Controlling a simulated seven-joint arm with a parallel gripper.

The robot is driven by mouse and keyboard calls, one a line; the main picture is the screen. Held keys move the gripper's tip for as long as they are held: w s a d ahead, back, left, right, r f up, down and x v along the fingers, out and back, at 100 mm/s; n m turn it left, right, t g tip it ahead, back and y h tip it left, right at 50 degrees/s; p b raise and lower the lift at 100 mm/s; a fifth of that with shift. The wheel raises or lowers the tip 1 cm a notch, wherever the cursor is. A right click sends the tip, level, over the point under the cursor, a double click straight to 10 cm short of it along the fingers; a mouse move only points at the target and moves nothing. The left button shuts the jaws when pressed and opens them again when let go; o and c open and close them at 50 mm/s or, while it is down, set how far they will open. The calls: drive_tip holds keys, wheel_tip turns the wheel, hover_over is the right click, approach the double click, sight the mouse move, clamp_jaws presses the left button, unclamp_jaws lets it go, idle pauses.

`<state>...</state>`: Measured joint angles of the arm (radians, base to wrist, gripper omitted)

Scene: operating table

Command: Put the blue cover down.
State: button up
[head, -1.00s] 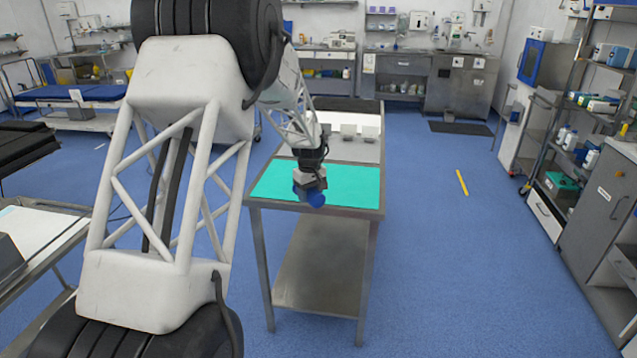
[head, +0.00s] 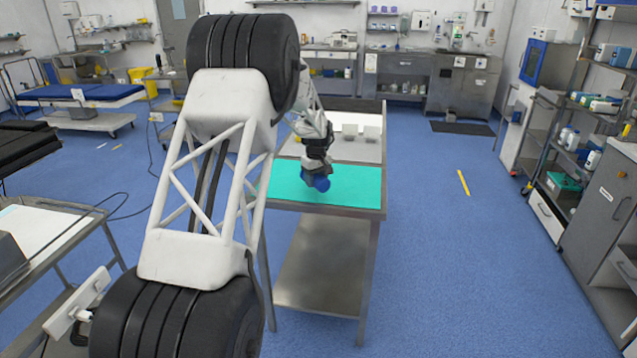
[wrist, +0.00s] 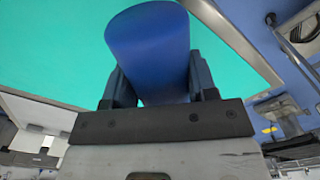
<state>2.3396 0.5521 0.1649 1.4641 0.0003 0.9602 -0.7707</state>
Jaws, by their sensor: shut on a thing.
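The blue cover (head: 320,183) is a smooth, rounded blue piece. My gripper (head: 312,170) is shut on it, over the teal mat (head: 350,186) on the metal table. In the wrist view the blue cover (wrist: 150,40) sits between the two dark fingers of my gripper (wrist: 160,85), with its far end pointing away from the palm. The teal mat (wrist: 50,50) fills the background behind it. I cannot tell from these views whether the cover touches the mat.
Two small pale blocks (head: 371,132) stand on the grey back part of the table. The teal mat is bare to the right of the cover. The table's front edge (head: 340,211) is close by. A shelf rack (head: 580,130) stands far right, across open blue floor.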

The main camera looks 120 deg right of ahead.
drive_tip(key=shift+s+d+f, duration=0.2)
drive_tip(key=shift+s+d, duration=1.55)
drive_tip(key=shift+d, duration=0.1)
drive_tip(key=shift+f, duration=1.75)
drive_tip(key=shift+f, duration=0.1)
drive_tip(key=o, duration=0.9)
drive_tip(key=shift+f, duration=0.1)
wheel_tip(320, 180, up, 12)
drive_tip(key=shift+r, duration=0.2)
drive_tip(key=shift+o, duration=0.6)
